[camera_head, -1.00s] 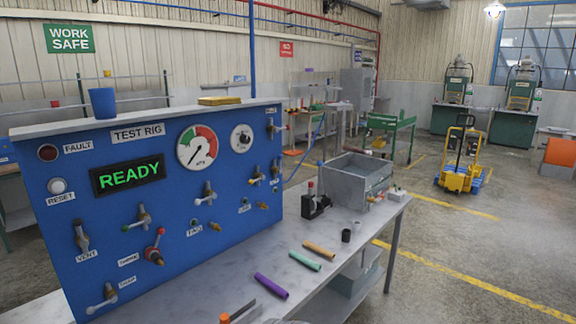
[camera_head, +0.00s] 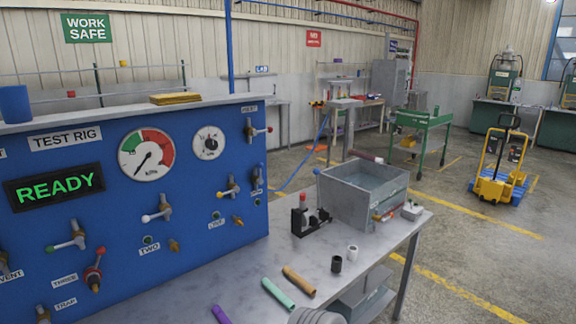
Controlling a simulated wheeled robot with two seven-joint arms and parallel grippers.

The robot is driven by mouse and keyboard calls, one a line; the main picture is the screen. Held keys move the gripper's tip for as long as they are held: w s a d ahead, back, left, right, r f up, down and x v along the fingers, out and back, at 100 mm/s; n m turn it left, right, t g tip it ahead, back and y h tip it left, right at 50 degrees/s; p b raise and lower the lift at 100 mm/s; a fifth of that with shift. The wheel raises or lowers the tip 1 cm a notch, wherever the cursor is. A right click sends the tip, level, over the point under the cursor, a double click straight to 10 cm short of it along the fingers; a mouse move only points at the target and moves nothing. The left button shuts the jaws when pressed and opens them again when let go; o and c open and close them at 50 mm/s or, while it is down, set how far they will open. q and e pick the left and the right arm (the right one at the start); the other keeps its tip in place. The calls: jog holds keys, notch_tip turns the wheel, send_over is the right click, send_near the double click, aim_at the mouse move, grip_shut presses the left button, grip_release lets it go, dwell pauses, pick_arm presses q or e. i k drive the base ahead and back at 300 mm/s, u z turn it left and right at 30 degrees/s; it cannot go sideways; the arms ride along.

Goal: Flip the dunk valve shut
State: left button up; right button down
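A grey open-topped tank (camera_head: 352,199) with water in it stands at the right end of the bench. A small valve with a red and yellow part (camera_head: 385,215) sits low on the tank's front right side; I cannot read a label on it or tell its handle position. A dark red handle (camera_head: 366,156) shows at the tank's back rim, and a blue knob (camera_head: 318,171) at its left corner. No valve in view carries a readable "dunk" label.
The blue test rig panel (camera_head: 110,220) with several valves and a READY display (camera_head: 54,188) fills the left. A black clamp with a red top (camera_head: 305,218) stands left of the tank. Green (camera_head: 278,293) and orange (camera_head: 298,281) tubes lie on the bench (camera_head: 235,285).

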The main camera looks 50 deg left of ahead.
aim_at(260, 164)
jog(key=i, duration=1.05)
jog(key=u, duration=2.85)
